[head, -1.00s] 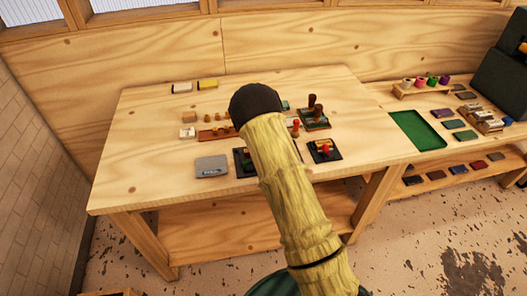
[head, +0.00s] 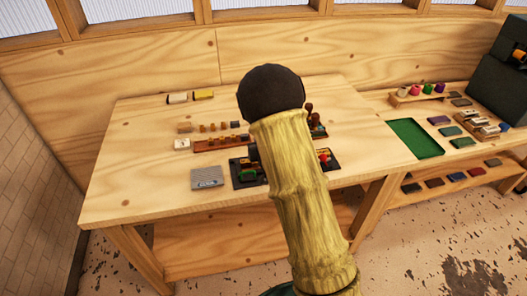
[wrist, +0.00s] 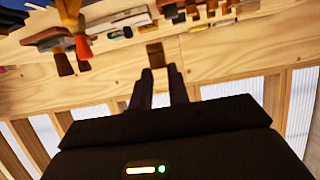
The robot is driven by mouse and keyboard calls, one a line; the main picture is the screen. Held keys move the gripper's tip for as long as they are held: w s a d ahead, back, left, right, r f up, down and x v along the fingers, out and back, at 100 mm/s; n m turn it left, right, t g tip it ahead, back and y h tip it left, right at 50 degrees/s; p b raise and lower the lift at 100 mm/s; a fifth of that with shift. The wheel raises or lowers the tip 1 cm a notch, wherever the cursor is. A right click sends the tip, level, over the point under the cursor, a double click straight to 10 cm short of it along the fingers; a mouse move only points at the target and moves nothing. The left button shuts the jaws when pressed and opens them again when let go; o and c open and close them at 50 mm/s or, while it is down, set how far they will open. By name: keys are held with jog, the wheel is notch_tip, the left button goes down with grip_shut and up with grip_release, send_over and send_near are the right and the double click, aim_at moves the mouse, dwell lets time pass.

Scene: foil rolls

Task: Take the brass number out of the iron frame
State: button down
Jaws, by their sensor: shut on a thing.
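My gripper (wrist: 160,70) shows in the wrist view with its two dark fingers close together. A small brownish piece (wrist: 155,53) sits at the fingertips, and it seems to be the brass number; its shape is too blurred to read. In the head view my arm hides the gripper and the piece. Another dark frame (head: 334,166) with a red knob lies just right of my arm. I cannot tell which frame the number belongs to.
A grey box (head: 208,178) lies left of the black frame. A wooden rack (head: 215,145) with small blocks stands behind it. Dark-handled stamps (head: 312,118) stand at the right. A green tray (head: 416,138) lies on the side table. The table's left part is clear.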

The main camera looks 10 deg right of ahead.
jog(key=shift+s+a+r, duration=0.1)
jog(key=shift+a+r, duration=0.1)
jog(key=shift+r, duration=0.15)
jog(key=shift+d, duration=0.1)
dwell(0.4)
